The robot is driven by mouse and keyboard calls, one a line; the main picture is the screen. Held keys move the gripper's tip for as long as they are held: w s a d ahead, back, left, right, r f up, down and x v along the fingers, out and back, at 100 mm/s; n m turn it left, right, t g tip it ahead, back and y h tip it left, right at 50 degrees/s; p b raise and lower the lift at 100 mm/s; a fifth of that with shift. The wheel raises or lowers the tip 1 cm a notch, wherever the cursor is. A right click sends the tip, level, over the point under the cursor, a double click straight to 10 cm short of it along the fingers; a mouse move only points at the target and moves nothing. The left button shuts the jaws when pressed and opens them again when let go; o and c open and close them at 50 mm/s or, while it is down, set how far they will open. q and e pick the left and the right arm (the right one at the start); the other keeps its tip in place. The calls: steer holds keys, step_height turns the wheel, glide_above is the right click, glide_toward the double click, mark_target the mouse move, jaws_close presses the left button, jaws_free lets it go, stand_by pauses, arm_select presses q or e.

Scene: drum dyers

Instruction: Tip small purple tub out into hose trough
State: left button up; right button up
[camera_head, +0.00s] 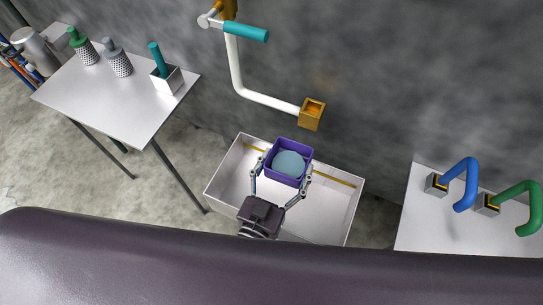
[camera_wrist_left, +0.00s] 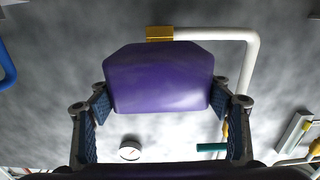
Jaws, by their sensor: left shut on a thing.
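The small purple tub (camera_head: 306,153) is above the white hose trough (camera_head: 222,181) in the head view, with a pale blue round content (camera_head: 288,163) showing inside it. My left gripper (camera_head: 281,176) is shut on the tub, one finger on each side. In the left wrist view, the tub's purple outside (camera_wrist_left: 158,78) sits between the two blue-padded fingers of the left gripper (camera_wrist_left: 165,108). The tub's opening faces the head camera. My right gripper is not in view.
A white pipe with a yellow square end (camera_head: 312,115) and a teal handle (camera_head: 246,33) hang on the wall behind the trough. A table (camera_head: 110,105) with shakers stands left. A table (camera_head: 425,225) with blue and green hooked handles stands right.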

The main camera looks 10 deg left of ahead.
mark_target(266, 175)
arm_select(q)
steer(key=n+b, duration=0.1)
steer(key=n, duration=0.1)
steer(key=a+n+b, duration=0.1)
steer(key=shift+w+a+f+n+b, duration=0.1)
steer(key=shift+a+f+n+b, duration=0.2)
steer(key=shift+f+n, duration=0.1)
steer(key=n+b, duration=0.2)
steer(key=a+f+n+b, duration=0.1)
steer(key=n+b, duration=0.3)
steer(key=n, duration=0.1)
steer(key=shift+w+a+f, duration=0.2)
steer(key=shift+w+a, duration=0.1)
steer(key=shift+a, duration=0.1)
steer(key=shift+a+r+n, duration=0.1)
steer(key=shift+n, duration=0.4)
steer(key=n, duration=0.1)
steer(key=f+n, duration=0.1)
steer(key=shift+w+a+n, duration=0.15)
steer(key=shift+a+n, duration=0.05)
steer(key=shift+n, duration=0.2)
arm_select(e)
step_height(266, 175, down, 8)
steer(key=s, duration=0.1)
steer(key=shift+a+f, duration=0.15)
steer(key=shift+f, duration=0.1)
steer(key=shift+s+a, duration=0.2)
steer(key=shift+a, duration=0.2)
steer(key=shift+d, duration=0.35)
